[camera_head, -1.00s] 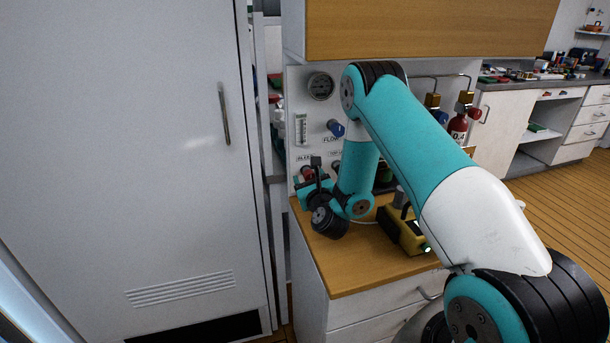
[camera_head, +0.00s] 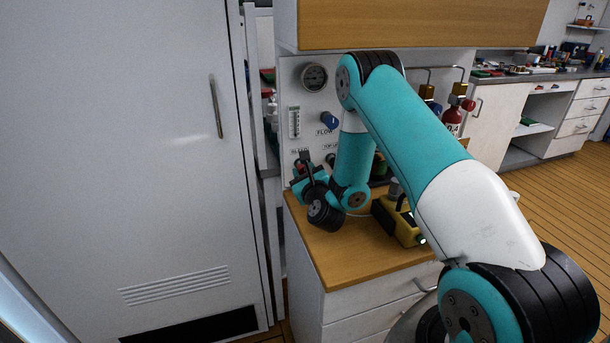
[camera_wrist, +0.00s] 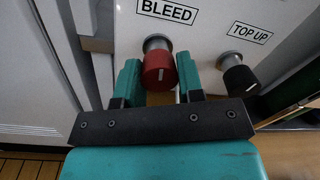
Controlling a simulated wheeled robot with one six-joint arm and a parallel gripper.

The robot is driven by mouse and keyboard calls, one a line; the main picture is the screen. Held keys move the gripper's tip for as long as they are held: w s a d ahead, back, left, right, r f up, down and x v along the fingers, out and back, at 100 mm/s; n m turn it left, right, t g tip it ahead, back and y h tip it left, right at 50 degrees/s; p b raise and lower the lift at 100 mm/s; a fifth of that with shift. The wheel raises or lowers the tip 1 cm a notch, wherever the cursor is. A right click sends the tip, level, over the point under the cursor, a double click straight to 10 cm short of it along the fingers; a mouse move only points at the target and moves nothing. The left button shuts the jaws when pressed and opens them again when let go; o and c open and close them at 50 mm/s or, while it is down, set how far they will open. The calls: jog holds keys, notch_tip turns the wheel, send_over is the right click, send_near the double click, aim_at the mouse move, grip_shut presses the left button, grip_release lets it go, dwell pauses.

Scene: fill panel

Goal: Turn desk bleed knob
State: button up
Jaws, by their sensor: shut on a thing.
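The red bleed knob (camera_wrist: 159,70) sticks out of the white panel below the BLEED label in the wrist view. A white mark shows on its front face. My gripper (camera_wrist: 160,78) has one teal finger on each side of the knob and is shut on it. Thin gaps seem to show in this view, so the exact contact is hard to see. In the head view my gripper (camera_head: 304,172) is at the lower left of the panel (camera_head: 291,88), and it mostly hides the knob there.
The black TOP UP knob (camera_wrist: 240,79) is close on the right. The blue FLOW knob (camera_head: 329,121) and a round gauge (camera_head: 314,77) are higher on the panel. A yellow device (camera_head: 404,226) stands on the wooden desk top (camera_head: 340,262). A tall white door (camera_head: 130,150) is at left.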

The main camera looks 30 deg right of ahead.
jog(key=n+b, duration=0.3)
jog(key=n, duration=0.3)
jog(key=shift+f+n, duration=0.1)
jog(key=shift+n, duration=0.2)
jog(key=n+b, duration=0.2)
jog(key=n, duration=0.4)
jog(key=shift+n+t, duration=0.3)
jog(key=shift+t, duration=0.1)
jog(key=n+y+b, duration=0.1)
jog(key=n, duration=0.5)
jog(key=shift+n, duration=0.4)
jog(key=n, duration=0.5)
jog(key=shift+n+b, duration=0.3)
jog(key=shift+b, duration=0.05)
jog(key=o, duration=0.9)
